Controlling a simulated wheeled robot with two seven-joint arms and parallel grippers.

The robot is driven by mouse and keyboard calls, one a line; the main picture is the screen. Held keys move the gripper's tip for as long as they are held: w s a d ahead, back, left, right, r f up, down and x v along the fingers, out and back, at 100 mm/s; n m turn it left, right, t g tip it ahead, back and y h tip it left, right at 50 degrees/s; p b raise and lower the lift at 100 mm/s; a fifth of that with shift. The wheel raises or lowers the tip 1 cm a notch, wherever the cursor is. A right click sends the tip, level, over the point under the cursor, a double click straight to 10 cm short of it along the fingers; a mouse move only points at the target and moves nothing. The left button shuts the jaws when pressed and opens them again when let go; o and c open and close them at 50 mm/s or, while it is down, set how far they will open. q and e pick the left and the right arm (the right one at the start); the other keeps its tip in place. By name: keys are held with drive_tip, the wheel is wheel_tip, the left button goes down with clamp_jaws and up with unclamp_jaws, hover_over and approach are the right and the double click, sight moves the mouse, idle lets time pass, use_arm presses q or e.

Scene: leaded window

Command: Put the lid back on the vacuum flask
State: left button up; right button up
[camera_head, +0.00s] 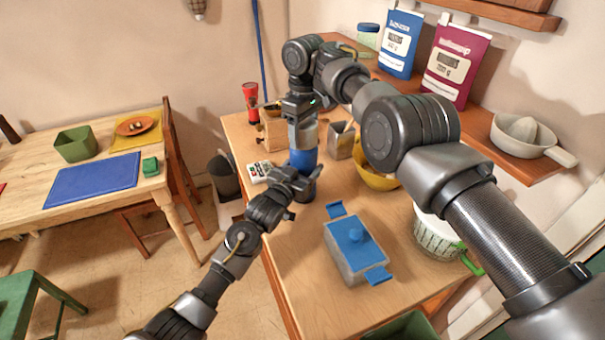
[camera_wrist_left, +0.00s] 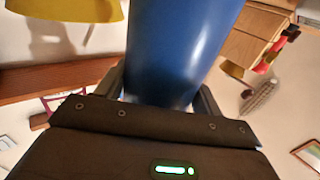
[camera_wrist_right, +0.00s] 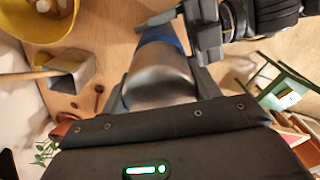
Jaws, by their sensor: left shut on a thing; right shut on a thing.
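The vacuum flask (camera_head: 303,160) stands upright on the wooden counter, with a blue body. My left gripper (camera_head: 294,182) is shut around its lower body; the blue wall also fills the jaws in the left wrist view (camera_wrist_left: 180,50). A silvery-grey lid (camera_head: 308,132) is directly above the blue body, in line with it. My right gripper (camera_head: 301,112) is shut on this lid from above. In the right wrist view the lid (camera_wrist_right: 160,78) is between the fingers, with blue just beyond it. I cannot tell whether the lid is fully seated.
A grey box with a blue lid (camera_head: 345,262) is in front on the counter. A yellow bowl (camera_head: 378,180), a metal tin (camera_head: 340,140) and a wooden block (camera_head: 273,130) stand close to the flask. A white colander (camera_head: 432,232) is at right. Counter left of the box is clear.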

drive_tip(key=m, duration=0.5)
drive_tip(key=shift+s+f, duration=0.1)
drive_tip(key=m, duration=1.4)
drive_tip(key=shift+m, duration=0.3)
drive_tip(key=o, duration=1.1)
drive_tip(key=shift+a+r, duration=0.1)
drive_tip(key=shift+r, duration=2.2)
